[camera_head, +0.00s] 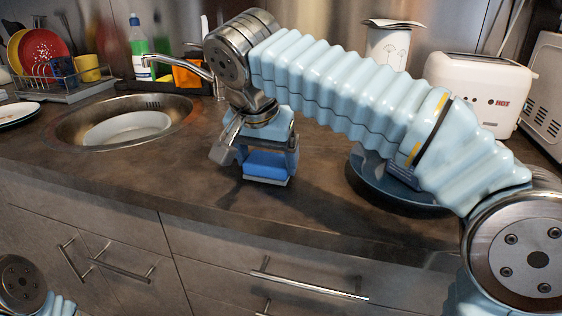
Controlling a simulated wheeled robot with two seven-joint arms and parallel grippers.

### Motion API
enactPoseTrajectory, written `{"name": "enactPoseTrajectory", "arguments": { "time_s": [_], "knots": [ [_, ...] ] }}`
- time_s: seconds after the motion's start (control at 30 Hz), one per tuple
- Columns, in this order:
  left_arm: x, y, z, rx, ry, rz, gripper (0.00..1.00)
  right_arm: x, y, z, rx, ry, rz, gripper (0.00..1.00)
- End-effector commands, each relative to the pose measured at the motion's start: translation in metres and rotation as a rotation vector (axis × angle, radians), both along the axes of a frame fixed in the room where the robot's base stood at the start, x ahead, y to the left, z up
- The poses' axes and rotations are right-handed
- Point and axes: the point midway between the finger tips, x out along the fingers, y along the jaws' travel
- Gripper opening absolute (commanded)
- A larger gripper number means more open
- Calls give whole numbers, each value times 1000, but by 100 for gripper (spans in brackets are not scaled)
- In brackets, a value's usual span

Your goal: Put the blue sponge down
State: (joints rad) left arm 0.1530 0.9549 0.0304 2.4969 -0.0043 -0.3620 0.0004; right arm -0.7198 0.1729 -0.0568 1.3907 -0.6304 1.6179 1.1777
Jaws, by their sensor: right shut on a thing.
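The blue sponge (266,165) is between the fingers of my right gripper (266,178), over the counter in the middle of the head view. The gripper points down and is shut on the sponge. It is at or just above the counter top; I cannot tell whether the sponge touches it. The gripper housing hides the sponge's upper part. My left gripper is not in view; only a part of my left arm shows at the bottom left corner.
A sink (68,131) with a white plate (127,127) lies to the left. A dark blue dish (372,183) sits under my right arm. A white toaster (478,88) stands at the back right. The counter (190,185) is clear between the sink and the gripper.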

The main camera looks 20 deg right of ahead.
Motion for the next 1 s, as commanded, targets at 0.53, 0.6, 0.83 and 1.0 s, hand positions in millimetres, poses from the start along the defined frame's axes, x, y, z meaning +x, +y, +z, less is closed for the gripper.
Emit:
{"name": "enactPoseTrajectory", "arguments": {
  "time_s": [0.53, 0.6, 0.83, 1.0],
  "knots": [
    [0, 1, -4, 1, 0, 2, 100, -2, 2, -4, -1, 2, 1, 100],
    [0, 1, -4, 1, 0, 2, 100, -2, 2, -4, -1, 2, 1, 100],
    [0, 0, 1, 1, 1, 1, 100, -4, 4, 9, 0, 0, 2, 100],
    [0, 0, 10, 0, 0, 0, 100, -16, 11, 44, 2, -3, 3, 100]
  ]
}}
